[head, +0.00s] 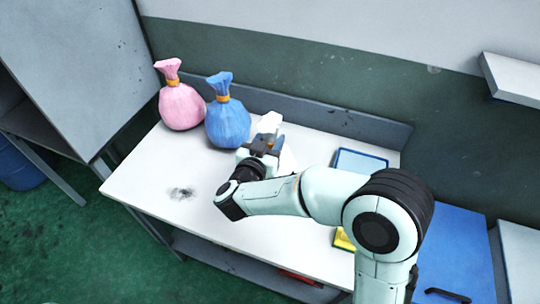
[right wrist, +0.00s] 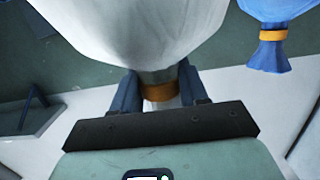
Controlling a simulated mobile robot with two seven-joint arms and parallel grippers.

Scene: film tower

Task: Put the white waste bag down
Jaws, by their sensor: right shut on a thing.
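The white waste bag (head: 270,122) is mostly hidden behind my right gripper in the head view; its white top and part of its side show. My right gripper (head: 266,145) is over the white table (head: 200,210), to the right of the blue bag. In the right wrist view the gripper (right wrist: 160,90) is shut on the neck of the white bag (right wrist: 130,30), at its orange tie. I cannot tell whether the bag's bottom touches the table. My left gripper is not in view.
A pink bag (head: 181,106) and a blue bag (head: 228,122) stand at the table's back left; the blue one also shows in the right wrist view (right wrist: 275,50). A blue-rimmed tray (head: 360,162) and a yellow item (head: 343,240) lie right. The table's front left is clear except a dark smudge.

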